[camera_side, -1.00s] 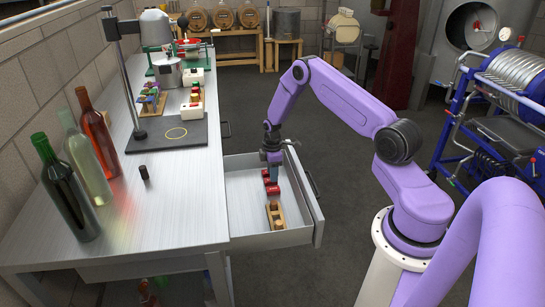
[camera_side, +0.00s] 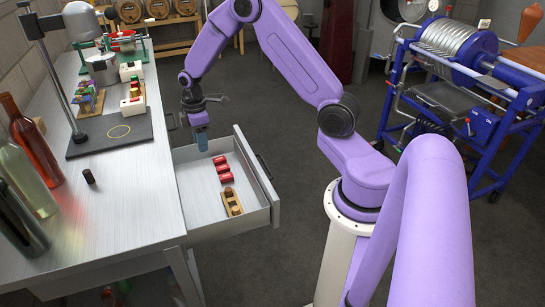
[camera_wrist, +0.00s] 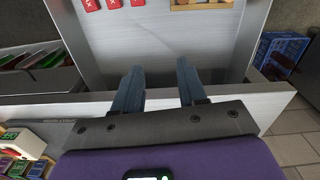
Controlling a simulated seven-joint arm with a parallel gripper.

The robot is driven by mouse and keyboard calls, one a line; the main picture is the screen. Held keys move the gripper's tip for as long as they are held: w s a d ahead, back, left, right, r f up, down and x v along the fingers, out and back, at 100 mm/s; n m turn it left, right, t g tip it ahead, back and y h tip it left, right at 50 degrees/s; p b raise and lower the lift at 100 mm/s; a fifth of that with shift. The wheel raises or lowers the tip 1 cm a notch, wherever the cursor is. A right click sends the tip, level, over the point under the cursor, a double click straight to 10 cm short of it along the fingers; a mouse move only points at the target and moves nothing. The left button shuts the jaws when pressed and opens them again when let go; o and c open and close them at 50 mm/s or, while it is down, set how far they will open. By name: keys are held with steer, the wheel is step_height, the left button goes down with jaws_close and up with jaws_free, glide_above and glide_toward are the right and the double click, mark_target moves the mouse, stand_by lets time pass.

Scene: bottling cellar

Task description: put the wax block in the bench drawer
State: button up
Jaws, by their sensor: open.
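The bench drawer (camera_side: 258,200) is pulled open, and the side wrist view looks down into it (camera_wrist: 85,35). Three small red blocks lie in a row on its floor: the far one (camera_side: 219,160), the middle one (camera_side: 222,168) and the near one (camera_side: 227,178). They also show at the top of the wrist view (camera_wrist: 114,3). They look alike, and I cannot tell which is the wax block. My gripper (camera_side: 201,145) is open and empty, with blue fingers pointing down above the drawer's far end, apart from the blocks. Its spread fingers show in the wrist view (camera_wrist: 158,70).
A wooden holder (camera_side: 232,203) lies in the drawer near the red blocks. Floor right of the drawer is clear.

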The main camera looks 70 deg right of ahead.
steer(key=s+a+r+n, duration=0.1)
steer(key=s+a+r, duration=0.4)
steer(key=s+a, duration=0.3)
steer(key=s+a+r, duration=0.5)
steer(key=s+a, duration=0.2)
steer(key=a, duration=0.1)
steer(key=s+r+n, duration=0.1)
steer(key=s+r, duration=0.2)
steer(key=s, duration=1.4)
steer(key=shift+s+d+r, duration=0.15)
steer(key=shift+s+r, duration=0.05)
steer(key=shift+s, duration=0.2)
